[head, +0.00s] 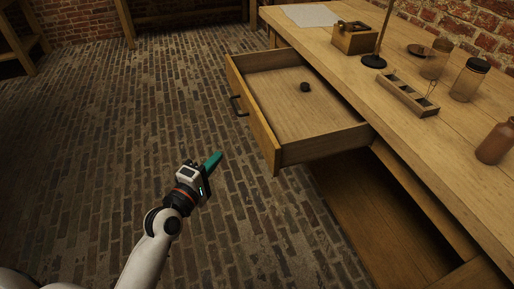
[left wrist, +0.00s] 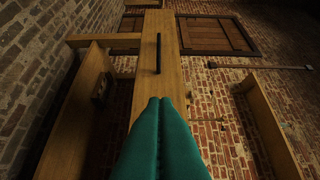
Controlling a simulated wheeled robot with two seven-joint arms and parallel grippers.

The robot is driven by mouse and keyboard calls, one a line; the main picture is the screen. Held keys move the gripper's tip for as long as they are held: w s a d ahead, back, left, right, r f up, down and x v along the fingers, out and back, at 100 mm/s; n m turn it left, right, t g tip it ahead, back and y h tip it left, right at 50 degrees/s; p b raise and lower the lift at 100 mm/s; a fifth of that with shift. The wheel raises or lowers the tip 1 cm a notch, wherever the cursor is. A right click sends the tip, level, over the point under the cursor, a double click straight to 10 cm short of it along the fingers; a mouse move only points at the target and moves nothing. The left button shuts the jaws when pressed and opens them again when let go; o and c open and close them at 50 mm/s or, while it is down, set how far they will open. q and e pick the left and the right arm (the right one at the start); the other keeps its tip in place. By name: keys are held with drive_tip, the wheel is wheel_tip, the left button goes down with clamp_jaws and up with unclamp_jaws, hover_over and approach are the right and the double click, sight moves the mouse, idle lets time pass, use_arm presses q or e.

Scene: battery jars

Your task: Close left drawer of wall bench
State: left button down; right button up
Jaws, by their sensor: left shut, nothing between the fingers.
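The left drawer (head: 300,104) of the wall bench (head: 430,144) is pulled well out, with a small dark round object (head: 305,87) lying inside it. Its wooden front with a black handle (head: 237,106) faces left in the head view. My left gripper (head: 212,162) is shut and empty, with teal fingers, over the brick floor to the front left of the drawer, apart from it. In the left wrist view the shut fingers (left wrist: 160,135) point toward the drawer front (left wrist: 163,75) and its dark handle (left wrist: 158,53). My right gripper is in neither view.
The bench top holds a wooden box (head: 354,39), a stand with a dark base (head: 374,62), a divided wooden tray (head: 403,95), glass jars (head: 470,80) and a brown bottle (head: 495,143). An open shelf space lies below. The brick floor (head: 110,130) on the left is clear.

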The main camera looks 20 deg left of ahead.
use_arm(q)
drive_tip(key=w+d, duration=0.1)
drive_tip(key=w, duration=0.2)
drive_tip(key=w+d+b, duration=0.1)
drive_tip(key=w+d, duration=0.1)
drive_tip(key=w, duration=0.2)
drive_tip(key=w+d, duration=0.1)
drive_tip(key=w, duration=0.3)
drive_tip(key=shift+w+d, duration=0.25)
drive_tip(key=shift+w+d+b, duration=0.2)
drive_tip(key=shift+d+b, duration=0.1)
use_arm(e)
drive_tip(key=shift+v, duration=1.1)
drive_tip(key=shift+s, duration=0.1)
